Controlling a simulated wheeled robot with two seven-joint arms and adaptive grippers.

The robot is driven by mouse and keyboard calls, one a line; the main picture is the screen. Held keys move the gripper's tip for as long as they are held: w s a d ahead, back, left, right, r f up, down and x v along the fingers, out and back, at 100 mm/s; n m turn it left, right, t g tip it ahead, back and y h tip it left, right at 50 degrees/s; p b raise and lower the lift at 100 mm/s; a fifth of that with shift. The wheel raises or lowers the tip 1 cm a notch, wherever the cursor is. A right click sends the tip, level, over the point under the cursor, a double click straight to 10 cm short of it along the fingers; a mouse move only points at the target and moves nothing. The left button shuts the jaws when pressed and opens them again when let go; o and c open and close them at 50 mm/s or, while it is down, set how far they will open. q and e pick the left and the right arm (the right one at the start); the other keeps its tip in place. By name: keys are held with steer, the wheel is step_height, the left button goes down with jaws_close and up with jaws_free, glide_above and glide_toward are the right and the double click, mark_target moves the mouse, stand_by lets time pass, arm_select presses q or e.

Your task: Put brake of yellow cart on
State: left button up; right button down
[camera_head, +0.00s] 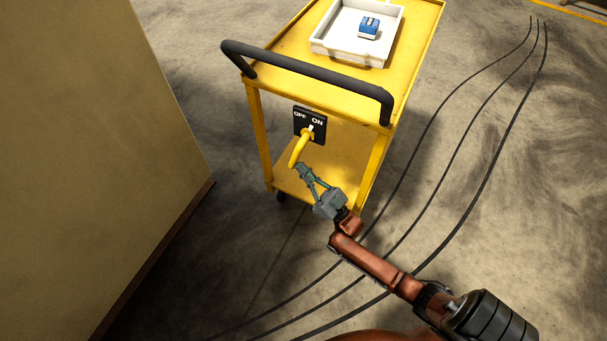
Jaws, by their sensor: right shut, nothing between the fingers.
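The yellow cart (410,62) stands in the upper middle of the head view, with a black push handle (310,70) along its near end. Below the handle is a black brake plate (301,119) marked OFF on the left and ON on the right. A yellow brake lever (297,152) hangs from the plate, its lower end pointing down and slightly left. A small white mark shows at the ON side. My right gripper (304,171) is shut and empty, with its tips close to the lever's lower end; I cannot tell whether they touch. My left gripper is out of view.
A white tray (318,46) with a blue item (369,28) sits on the cart's top. A large tan panel or wall (90,150) fills the left side. Several dark cables (470,180) cross the concrete floor at the right. Open floor lies right of the cart.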

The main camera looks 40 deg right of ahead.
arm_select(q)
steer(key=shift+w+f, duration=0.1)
arm_select(e)
steer(key=shift+w+a+r, duration=0.1)
steer(key=shift+w+a, duration=0.25)
steer(key=shift+w, duration=0.35)
steer(key=shift+w+a+r, duration=0.1)
steer(key=shift+w+a, duration=0.2)
steer(key=shift+w, duration=0.4)
steer(key=shift+f, duration=0.1)
steer(key=shift+s+a+f, duration=0.1)
steer(key=shift+s+f, duration=0.1)
steer(key=shift+f, duration=0.05)
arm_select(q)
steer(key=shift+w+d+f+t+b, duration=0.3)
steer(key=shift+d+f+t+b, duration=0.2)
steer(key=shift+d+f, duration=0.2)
arm_select(e)
steer(key=s+f, duration=0.5)
steer(key=f, duration=0.6)
steer(key=shift+s+d, duration=0.3)
steer(key=shift+s, duration=0.1)
